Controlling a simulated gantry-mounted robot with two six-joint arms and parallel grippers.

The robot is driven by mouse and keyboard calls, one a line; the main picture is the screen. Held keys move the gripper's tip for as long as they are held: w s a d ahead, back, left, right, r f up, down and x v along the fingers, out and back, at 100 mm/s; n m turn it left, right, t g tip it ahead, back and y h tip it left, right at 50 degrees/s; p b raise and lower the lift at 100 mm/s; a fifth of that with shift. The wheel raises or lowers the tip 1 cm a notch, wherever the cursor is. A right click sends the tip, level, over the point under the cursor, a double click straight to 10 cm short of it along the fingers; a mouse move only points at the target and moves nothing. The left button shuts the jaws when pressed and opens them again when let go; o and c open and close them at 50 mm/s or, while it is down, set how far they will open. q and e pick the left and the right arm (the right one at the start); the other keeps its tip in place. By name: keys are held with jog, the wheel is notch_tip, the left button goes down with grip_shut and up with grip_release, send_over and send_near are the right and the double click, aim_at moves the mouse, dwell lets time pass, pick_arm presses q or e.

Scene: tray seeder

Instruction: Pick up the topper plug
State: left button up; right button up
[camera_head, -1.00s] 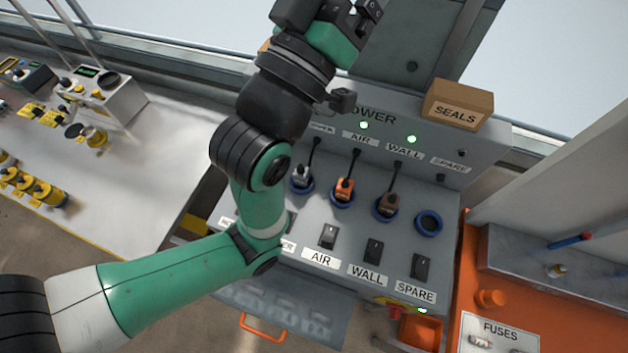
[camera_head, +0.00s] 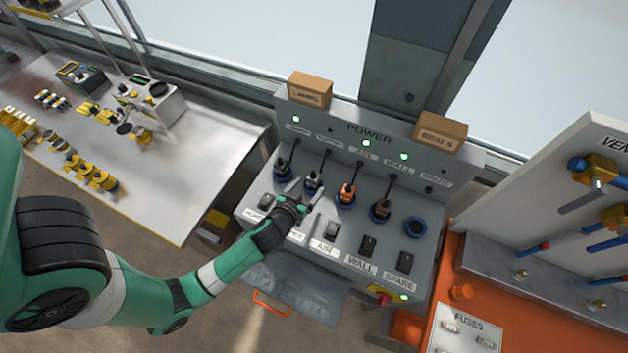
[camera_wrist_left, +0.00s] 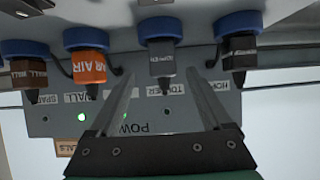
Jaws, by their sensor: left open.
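The topper plug (camera_head: 314,182) is a grey plug in a blue-ringed socket, second from the left in the row on the grey power panel. It also shows in the left wrist view (camera_wrist_left: 162,66), standing in its blue collar with a dark cord end. My left gripper (camera_head: 305,189) is open just in front of it. In the left wrist view my two fingers (camera_wrist_left: 160,88) reach toward the plug, one on either side of it in the picture. I cannot tell whether they touch it. My right gripper is not in view.
A black plug (camera_head: 283,168) and an orange air plug (camera_head: 347,194) flank it closely. A brown wall plug (camera_head: 381,208) and an empty blue socket (camera_head: 415,228) lie further right. Rocker switches (camera_head: 332,231) sit in front. A seals box (camera_head: 440,134) stands on the panel top.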

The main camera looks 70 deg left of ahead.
aim_at(312, 182)
pick_arm(q)
jog(key=x, duration=0.4)
jog(key=b+x, duration=0.1)
jog(key=x, duration=0.4)
jog(key=shift+s+a, duration=0.15)
jog(key=shift+a, duration=0.1)
grip_shut()
